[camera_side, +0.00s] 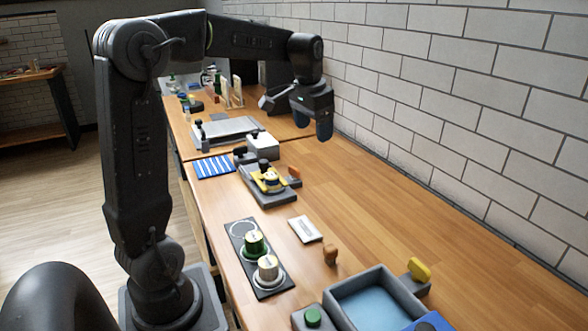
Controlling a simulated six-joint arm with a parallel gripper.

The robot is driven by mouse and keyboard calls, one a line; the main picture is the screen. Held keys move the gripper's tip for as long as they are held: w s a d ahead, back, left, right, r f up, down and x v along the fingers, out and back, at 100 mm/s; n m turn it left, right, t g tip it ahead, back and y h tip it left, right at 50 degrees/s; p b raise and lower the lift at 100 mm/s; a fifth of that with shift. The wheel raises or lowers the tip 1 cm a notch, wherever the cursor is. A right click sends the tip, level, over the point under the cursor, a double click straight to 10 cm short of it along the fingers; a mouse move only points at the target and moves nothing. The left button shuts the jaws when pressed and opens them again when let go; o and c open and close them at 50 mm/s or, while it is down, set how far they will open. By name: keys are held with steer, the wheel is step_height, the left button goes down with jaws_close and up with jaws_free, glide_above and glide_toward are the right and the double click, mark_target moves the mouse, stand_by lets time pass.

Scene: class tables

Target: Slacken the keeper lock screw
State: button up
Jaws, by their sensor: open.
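My gripper (323,132) hangs from the arm above the far part of the table, near the brick wall. It is open, and I see nothing between its fingers, though they are small and dark here. A grey fixture (267,195) with a yellow part (268,181) and a dark knob (263,165) on top stands on the table below and left of my gripper, well apart from it. I cannot make out which piece is the keeper lock screw; it is too small or hidden in this view.
A dark plate with a green-topped knob (254,243) and a cream knob (268,268) lies nearer. A white card (305,229), a brown stamp-like piece (330,254) and a grey basin (338,284) are in front. A blue-striped mat (215,166) lies left. The table's right side is clear.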

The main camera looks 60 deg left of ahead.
steer(key=w+a+f+g, duration=0.1)
steer(key=w+a+f, duration=0.2)
steer(key=a, duration=0.6)
glide_above(294, 168)
step_height(294, 168, down, 4)
steer(key=shift+n+g+h, duration=0.4)
step_height(294, 168, down, 13)
steer(key=shift+a+f, duration=0.1)
steer(key=shift+f, duration=0.05)
steer(key=c, duration=0.9)
